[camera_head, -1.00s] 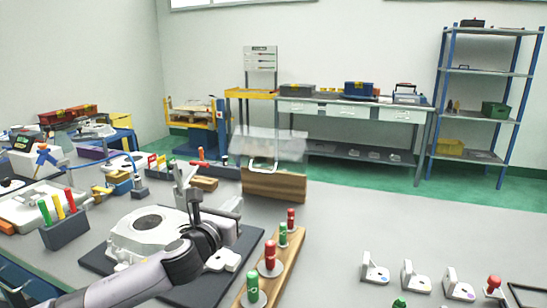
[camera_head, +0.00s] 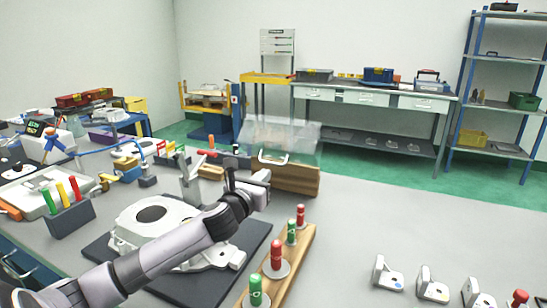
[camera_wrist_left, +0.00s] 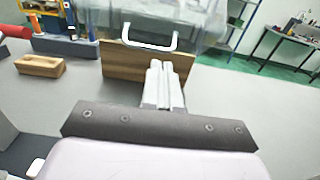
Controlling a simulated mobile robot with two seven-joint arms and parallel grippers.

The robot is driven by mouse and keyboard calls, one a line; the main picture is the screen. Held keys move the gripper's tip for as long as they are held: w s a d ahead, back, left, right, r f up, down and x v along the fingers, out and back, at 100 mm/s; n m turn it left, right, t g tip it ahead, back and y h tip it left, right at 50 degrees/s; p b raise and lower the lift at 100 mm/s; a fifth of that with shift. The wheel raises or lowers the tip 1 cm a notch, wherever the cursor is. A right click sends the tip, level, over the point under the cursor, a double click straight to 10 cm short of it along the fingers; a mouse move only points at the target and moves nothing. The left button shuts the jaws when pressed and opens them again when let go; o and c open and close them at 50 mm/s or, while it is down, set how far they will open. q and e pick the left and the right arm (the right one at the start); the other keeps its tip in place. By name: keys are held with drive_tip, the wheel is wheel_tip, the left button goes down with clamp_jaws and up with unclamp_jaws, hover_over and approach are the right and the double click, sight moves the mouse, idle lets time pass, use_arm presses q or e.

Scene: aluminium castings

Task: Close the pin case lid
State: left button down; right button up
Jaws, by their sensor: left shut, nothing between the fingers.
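The pin case is a wooden box (camera_head: 298,180) at the far edge of the grey table, also seen in the wrist view (camera_wrist_left: 118,62). Its clear lid (camera_head: 290,137) stands raised above the wood, with a white U-shaped handle (camera_head: 273,161) facing me; how far it tilts is hard to judge. The lid and handle (camera_wrist_left: 150,40) also show in the wrist view (camera_wrist_left: 190,15). My left gripper (camera_head: 263,176) is shut and empty, in front of the wood and just below the handle. Its fingers (camera_wrist_left: 164,68) appear apart from the handle. My right gripper is not in view.
A white casting (camera_head: 150,218) on a dark mat (camera_head: 110,262) lies under my left arm. A wooden strip with red and green pins (camera_head: 288,262) runs nearer on the right. A small wooden block (camera_wrist_left: 40,66) lies left of the case. Several white brackets (camera_head: 388,272) stand at right.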

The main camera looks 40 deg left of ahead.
sight(280, 151)
use_arm(q)
drive_tip(key=w, duration=0.2)
drive_tip(key=w+a+r, duration=0.1)
drive_tip(key=w+r+p, duration=0.1)
drive_tip(key=w, duration=0.1)
drive_tip(key=shift+w+a, duration=0.35)
drive_tip(key=shift+w+a+r, duration=0.15)
drive_tip(key=shift+w+r, duration=0.25)
drive_tip(key=shift+w, duration=0.05)
drive_tip(key=shift+w, duration=0.1)
